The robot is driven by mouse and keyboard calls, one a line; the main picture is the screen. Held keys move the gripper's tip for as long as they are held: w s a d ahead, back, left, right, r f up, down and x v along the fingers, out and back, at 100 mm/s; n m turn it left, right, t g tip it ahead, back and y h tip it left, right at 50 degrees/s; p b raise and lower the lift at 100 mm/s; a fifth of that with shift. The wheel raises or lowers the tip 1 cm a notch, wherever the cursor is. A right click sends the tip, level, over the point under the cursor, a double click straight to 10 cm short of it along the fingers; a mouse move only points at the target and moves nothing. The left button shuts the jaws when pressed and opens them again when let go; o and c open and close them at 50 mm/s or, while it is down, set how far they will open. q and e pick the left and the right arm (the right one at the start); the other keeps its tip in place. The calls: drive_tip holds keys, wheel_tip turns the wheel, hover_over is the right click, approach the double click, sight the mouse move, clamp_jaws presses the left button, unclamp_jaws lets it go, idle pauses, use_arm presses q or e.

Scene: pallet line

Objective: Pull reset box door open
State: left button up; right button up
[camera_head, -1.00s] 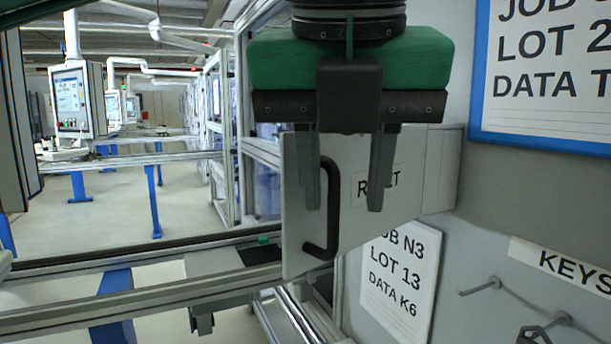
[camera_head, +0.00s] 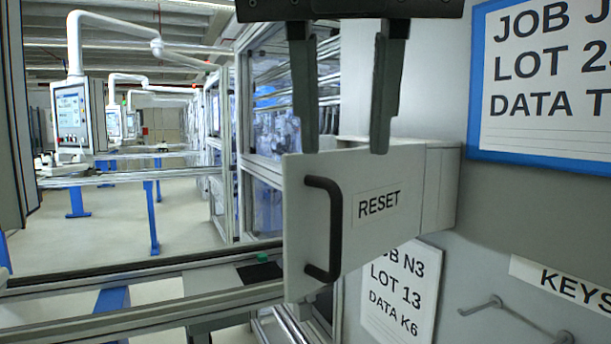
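The reset box (camera_head: 441,188) is a pale grey box on the wall at centre right. Its door (camera_head: 375,240) is a light panel labelled RESET, with a dark upright bar handle (camera_head: 337,232) near its left edge. I cannot tell whether the door stands ajar. My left gripper (camera_head: 345,148) hangs from the top of the view, its two grey fingers pointing down and apart, with nothing between them. Its fingertips show around the door's top edge, above the handle and apart from it. My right gripper cannot be made out.
A blue-framed sign (camera_head: 545,80) is on the wall at upper right. A white JOB N3 sheet (camera_head: 398,300) hangs below the box. A KEYS label (camera_head: 565,285) and wall hooks (camera_head: 495,303) are at lower right. Metal rails (camera_head: 150,305) cross the lower left.

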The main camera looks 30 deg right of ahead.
use_arm(q)
drive_tip(key=v, duration=0.6)
drive_tip(key=shift+r, duration=0.3)
use_arm(e)
drive_tip(key=shift+s+d+f, duration=0.25)
drive_tip(key=shift+s+f, duration=0.05)
drive_tip(key=shift+f, duration=0.35)
drive_tip(key=shift+s, duration=0.1)
